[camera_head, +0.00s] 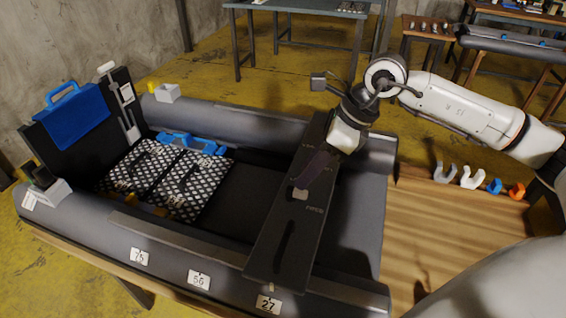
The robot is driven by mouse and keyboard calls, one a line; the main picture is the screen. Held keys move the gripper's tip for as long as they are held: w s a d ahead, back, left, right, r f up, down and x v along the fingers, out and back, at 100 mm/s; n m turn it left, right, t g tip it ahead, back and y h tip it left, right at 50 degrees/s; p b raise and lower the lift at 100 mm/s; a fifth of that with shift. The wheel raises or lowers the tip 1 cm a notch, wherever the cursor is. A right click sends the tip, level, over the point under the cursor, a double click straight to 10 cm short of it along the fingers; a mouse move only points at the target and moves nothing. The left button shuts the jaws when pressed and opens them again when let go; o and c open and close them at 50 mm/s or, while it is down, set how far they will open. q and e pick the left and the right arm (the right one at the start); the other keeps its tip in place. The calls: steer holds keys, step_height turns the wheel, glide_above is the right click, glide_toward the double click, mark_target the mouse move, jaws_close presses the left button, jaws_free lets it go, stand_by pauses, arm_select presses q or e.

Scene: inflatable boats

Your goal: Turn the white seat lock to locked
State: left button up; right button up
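A small whitish lock knob (300,193) sits on the dark seat board (285,232) that lies across the grey inflatable boat (230,118). Small pale lettering shows on the board beside the knob, too small to read. My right gripper (312,172) reaches down over the board from the upper right, its dark fingers just above and beside the knob in the picture. I cannot tell whether the fingers touch it, or whether they are open or shut. My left gripper is out of view.
Patterned black-and-white floor panels (165,180) and a blue-handled item (190,143) lie in the boat. A blue case (75,118) leans at the left end. White, blue and orange clips (472,177) stand on the wooden bench (455,225) at right.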

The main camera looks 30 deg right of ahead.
mark_target(297, 190)
steer(key=shift+h, duration=0.6)
steer(key=w+f, duration=0.1)
steer(key=f, duration=0.1)
steer(key=w+f, duration=0.1)
steer(key=f, duration=0.2)
steer(key=w+f+p, duration=0.1)
steer(key=f, duration=0.2)
steer(key=shift+w+d+f, duration=0.2)
steer(key=shift+w+f, duration=0.05)
jaws_close()
